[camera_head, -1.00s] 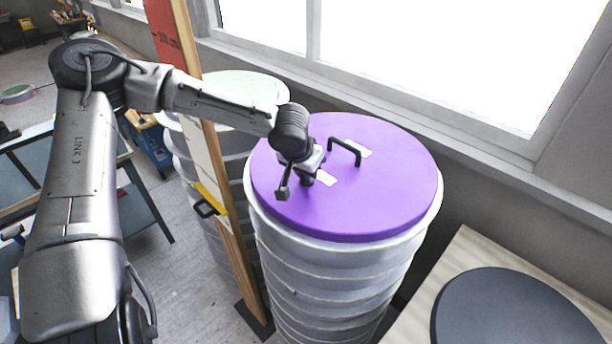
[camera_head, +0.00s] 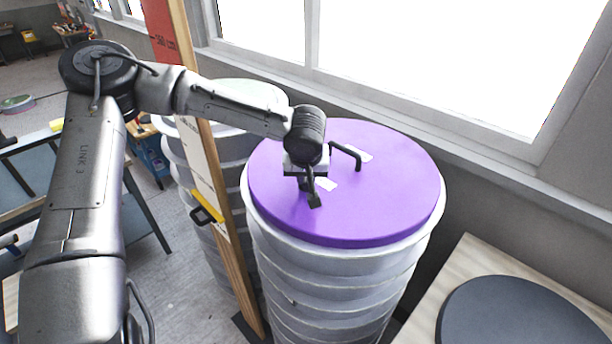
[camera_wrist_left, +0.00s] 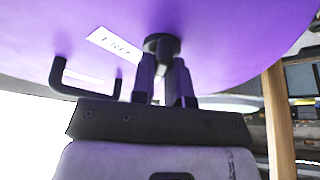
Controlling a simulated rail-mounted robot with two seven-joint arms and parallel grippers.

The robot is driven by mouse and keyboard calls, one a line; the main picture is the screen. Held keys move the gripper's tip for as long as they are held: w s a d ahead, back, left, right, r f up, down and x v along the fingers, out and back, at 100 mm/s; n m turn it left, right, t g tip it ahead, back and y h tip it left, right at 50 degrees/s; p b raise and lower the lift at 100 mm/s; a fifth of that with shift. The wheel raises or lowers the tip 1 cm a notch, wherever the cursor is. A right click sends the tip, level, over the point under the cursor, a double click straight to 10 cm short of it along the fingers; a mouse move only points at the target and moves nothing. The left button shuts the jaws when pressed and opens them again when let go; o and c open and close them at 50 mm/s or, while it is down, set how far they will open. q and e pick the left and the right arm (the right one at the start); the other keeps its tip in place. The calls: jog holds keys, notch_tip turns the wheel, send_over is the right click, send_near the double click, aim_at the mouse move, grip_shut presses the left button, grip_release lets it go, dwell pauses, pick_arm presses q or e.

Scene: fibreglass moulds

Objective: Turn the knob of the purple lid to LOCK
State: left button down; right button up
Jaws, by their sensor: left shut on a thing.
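The purple lid (camera_head: 385,205) lies on top of a tall ribbed grey-white drum (camera_head: 330,275). My left gripper (camera_head: 304,184) points down at the left part of the lid. In the left wrist view its fingers (camera_wrist_left: 164,85) are shut on the dark round knob (camera_wrist_left: 162,44), which sits under the purple surface in that view. A white label (camera_head: 327,184) lies beside the knob; its lettering is too small to read for certain. The gripper hides the knob in the head view. My right gripper is not in view.
A black bar handle (camera_head: 346,152) stands on the lid, with another white label (camera_head: 358,153) beside it. A second drum with a pale lid (camera_head: 245,93) and an upright wooden measuring post (camera_head: 215,170) stand left. A dark round lid (camera_head: 520,315) lies lower right.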

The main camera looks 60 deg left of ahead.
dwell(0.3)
pick_arm(q)
jog(key=c, duration=1.1)
grip_release()
jog(key=shift+d+r, duration=0.15)
jog(key=shift+r, duration=0.2)
jog(key=v, duration=1.3)
jog(key=shift+s, duration=0.1)
